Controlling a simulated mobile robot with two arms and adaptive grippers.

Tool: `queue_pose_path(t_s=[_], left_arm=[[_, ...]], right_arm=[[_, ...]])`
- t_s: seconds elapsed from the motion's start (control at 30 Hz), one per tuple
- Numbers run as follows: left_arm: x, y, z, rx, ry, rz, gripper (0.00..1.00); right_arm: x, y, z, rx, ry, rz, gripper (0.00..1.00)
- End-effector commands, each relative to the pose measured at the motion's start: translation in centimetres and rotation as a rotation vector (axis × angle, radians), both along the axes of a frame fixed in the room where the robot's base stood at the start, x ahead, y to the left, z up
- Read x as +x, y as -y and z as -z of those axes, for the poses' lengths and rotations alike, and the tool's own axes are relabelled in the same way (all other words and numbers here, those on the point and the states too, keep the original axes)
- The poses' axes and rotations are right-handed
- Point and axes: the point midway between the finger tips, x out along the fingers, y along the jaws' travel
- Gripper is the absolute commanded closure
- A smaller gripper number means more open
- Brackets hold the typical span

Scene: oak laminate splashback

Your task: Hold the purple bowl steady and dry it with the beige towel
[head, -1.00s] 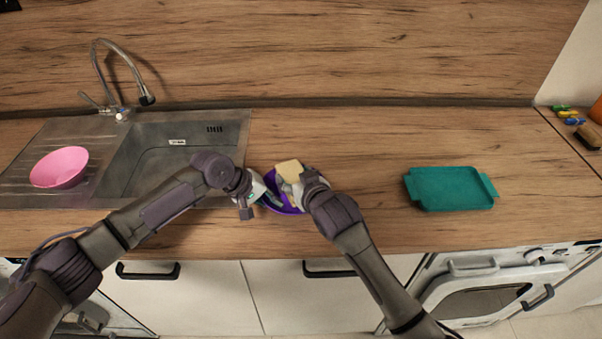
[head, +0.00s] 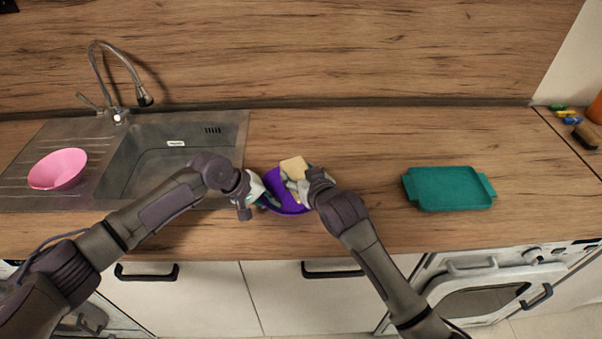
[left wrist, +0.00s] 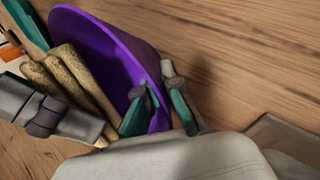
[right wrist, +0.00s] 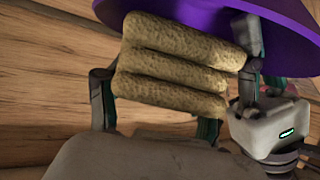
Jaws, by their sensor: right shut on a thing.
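The purple bowl (head: 287,204) is at the counter's front, right of the sink, partly covered by both grippers. It also shows in the left wrist view (left wrist: 95,45), with its inside toward the towel. My left gripper (head: 268,198) is at the bowl's left side; in the left wrist view its fingers (left wrist: 160,92) are closed on the rim, one on each side. The beige towel (head: 293,165), a folded pad, is in my right gripper (head: 297,182), over the bowl. In the right wrist view the towel (right wrist: 170,65) fills the space between the fingers, beside the bowl (right wrist: 200,14).
A pink bowl (head: 58,168) sits on the drainboard left of the sink (head: 150,165) and its tap (head: 105,75). A teal tray (head: 450,188) lies to the right. The counter between the bowl and the tray is clear. A brush (head: 586,136) lies at the far right.

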Motion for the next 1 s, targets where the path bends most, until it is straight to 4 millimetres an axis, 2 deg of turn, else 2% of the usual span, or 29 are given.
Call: queue_pose_path(t_s=[0.2, 0.37, 0.87, 1.0], left_arm=[[0.0, 0.0, 0.0, -0.001, 0.0, 0.0, 1.0], [0.0, 0.0, 0.0, -0.001, 0.0, 0.0, 1.0], [0.0, 0.0, 0.1, 0.001, 0.0, 0.0, 1.0], [0.0, 0.0, 0.1, 0.001, 0.0, 0.0, 1.0]], right_arm=[[-0.8, -1.5, 0.3, 0.002, -0.011, -0.004, 0.77], [-0.8, -1.8, 0.1, 0.001, -0.006, -0.003, 0.77], [0.2, 0.6, 0.2, -0.002, -0.002, 0.001, 0.77], [0.2, 0.7, 0.3, -0.001, -0.005, -0.001, 0.77]])
